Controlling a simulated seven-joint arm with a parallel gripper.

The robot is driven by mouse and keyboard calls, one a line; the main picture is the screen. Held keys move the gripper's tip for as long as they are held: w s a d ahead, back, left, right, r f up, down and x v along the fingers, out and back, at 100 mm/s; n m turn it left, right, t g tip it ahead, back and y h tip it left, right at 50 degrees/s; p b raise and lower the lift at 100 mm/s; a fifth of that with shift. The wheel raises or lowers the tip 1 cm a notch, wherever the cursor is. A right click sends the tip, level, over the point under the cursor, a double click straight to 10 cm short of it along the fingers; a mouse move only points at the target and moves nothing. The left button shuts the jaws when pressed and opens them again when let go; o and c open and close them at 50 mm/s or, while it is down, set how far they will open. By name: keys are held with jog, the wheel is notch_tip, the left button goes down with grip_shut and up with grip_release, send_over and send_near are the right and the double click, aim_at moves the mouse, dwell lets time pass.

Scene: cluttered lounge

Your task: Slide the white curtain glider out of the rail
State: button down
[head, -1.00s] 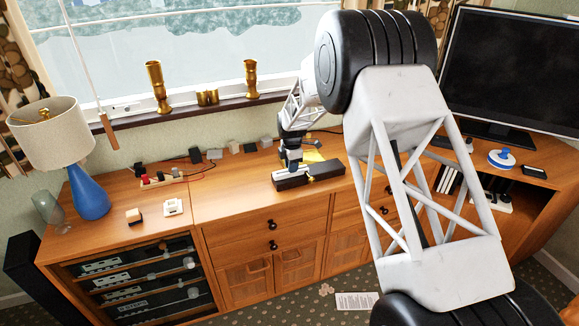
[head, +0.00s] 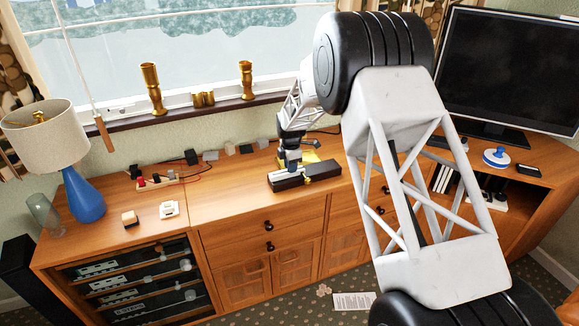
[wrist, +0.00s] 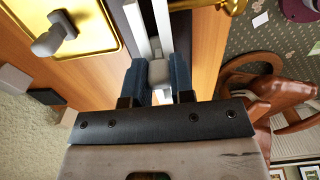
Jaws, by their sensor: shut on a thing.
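The white curtain glider (wrist: 159,72) is a small pale block between the two blue fingers of my gripper (wrist: 160,82) in the wrist view, and the gripper is shut on it. The white rail (wrist: 162,14) runs away from the fingers along a dark block (wrist: 130,8). The glider is in line with the rail's channel; whether it is still inside is unclear. In the head view my gripper (head: 290,163) is low over the left part of the dark block (head: 322,178), which lies on the wooden cabinet. The fingers hide the glider there.
A yellow tray (wrist: 106,42) with a pale knobbed object (wrist: 56,34) lies beside the rail; the tray also shows behind the block (head: 317,156). Small plugs and boxes line the cabinet's back. A blue lamp (head: 83,197) stands left.

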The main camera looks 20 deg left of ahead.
jog(key=shift+w+d, duration=0.2)
jog(key=shift+w+d, duration=0.5)
jog(key=shift+w+d, duration=0.7)
jog(key=shift+d, duration=0.05)
jog(key=shift+w+d, duration=0.65)
jog(key=shift+w, duration=0.05)
dwell(0.5)
jog(key=shift+w+d, duration=0.75)
jog(key=shift+w, duration=0.05)
jog(key=shift+w+d, duration=0.15)
dwell(0.3)
jog(key=shift+r, duration=0.15)
jog(key=shift+r, duration=2.85)
